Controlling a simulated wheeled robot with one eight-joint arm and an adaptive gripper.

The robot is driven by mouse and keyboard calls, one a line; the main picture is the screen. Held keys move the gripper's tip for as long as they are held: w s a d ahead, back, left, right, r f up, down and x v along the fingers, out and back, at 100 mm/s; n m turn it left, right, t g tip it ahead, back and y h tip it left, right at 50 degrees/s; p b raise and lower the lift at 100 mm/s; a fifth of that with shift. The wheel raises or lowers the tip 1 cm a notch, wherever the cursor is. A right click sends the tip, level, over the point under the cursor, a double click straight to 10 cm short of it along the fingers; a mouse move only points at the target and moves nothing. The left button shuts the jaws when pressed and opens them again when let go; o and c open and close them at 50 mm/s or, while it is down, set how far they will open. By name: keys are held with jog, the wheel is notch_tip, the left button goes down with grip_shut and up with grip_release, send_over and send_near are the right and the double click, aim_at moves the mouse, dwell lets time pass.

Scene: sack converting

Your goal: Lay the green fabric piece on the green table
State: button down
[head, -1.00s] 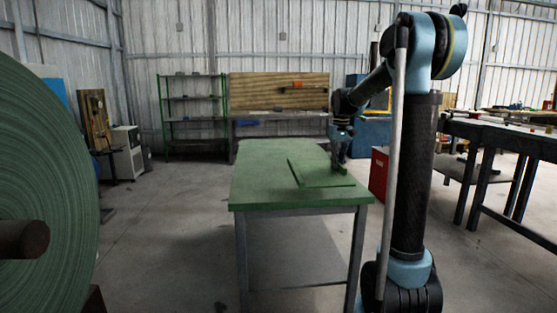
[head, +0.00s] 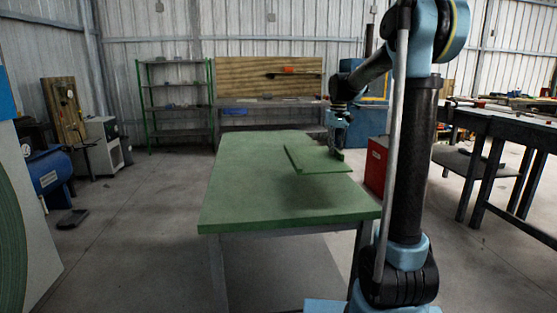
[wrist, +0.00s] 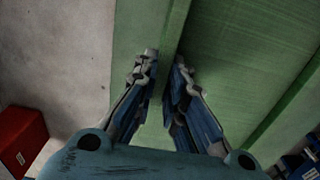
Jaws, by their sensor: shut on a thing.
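The green fabric piece (head: 314,160) is a flat panel with a raised edge, over the right part of the green table (head: 240,190). A dark shadow on the tabletop in front of it suggests it is a little above the surface. My gripper (head: 337,150) is at its right edge. In the wrist view my gripper (wrist: 165,62) is shut on the raised edge of the fabric piece (wrist: 240,40). The panel spreads to the right of the fingers, and the table (wrist: 135,25) shows to the left. The exact gap below the panel is hidden.
The left and front of the tabletop are bare. A red box (head: 377,165) stands on the floor right of the table. A dark workbench (head: 500,135) is farther right. Green shelving (head: 176,100) stands behind, and part of a large roll (head: 12,240) shows at left.

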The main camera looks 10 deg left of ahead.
send_over(331, 178)
notch_tip(331, 178, down, 6)
jog(key=shift+r, duration=0.1)
jog(key=shift+s+f, duration=0.15)
jog(key=shift+f, duration=1.85)
jog(key=c, duration=1.7)
grip_release()
jog(key=shift+f, duration=0.1)
jog(key=shift+o, duration=0.2)
